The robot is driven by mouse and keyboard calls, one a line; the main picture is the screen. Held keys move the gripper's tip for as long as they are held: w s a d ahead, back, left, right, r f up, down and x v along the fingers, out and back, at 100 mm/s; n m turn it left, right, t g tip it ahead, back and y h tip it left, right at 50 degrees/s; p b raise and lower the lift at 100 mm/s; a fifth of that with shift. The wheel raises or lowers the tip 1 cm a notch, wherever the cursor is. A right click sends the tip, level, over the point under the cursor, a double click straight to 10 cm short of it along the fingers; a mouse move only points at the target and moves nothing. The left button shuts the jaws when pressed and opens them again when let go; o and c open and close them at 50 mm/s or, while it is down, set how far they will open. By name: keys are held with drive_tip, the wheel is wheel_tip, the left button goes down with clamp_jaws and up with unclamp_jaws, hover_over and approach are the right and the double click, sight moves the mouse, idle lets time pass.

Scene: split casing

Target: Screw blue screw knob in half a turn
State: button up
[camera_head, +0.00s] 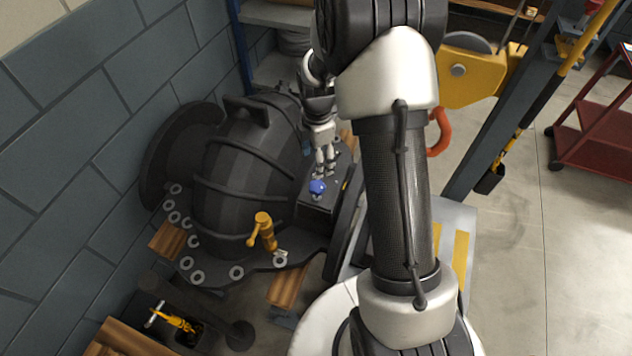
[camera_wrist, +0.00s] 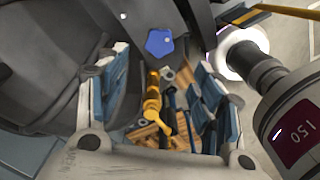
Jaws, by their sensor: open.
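The blue screw knob (camera_head: 317,187) sits on a dark block at the right side of the black casing (camera_head: 235,205). In the wrist view the blue knob (camera_wrist: 160,43) shows its lobed face, just beyond the fingertips and roughly in line with the gap between them. My gripper (camera_head: 325,164) is open, with its fingers pointing down close above and behind the knob in the head view. In the wrist view my gripper (camera_wrist: 160,68) has its two blue-padded fingers spread apart, with nothing held between them. The fingers appear apart from the knob.
A yellow valve handle (camera_head: 262,232) stands on the casing's flange, which has several ringed bolt holes. Wooden blocks (camera_head: 290,287) lie under the flange. A grey block wall (camera_head: 75,130) is at the left.

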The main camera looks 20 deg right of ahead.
sight(317, 186)
wheel_tip(317, 186, down, 12)
drive_tip(key=shift+r+b, duration=0.1)
drive_tip(key=shift+b, duration=0.9)
drive_tip(key=c, duration=1.1)
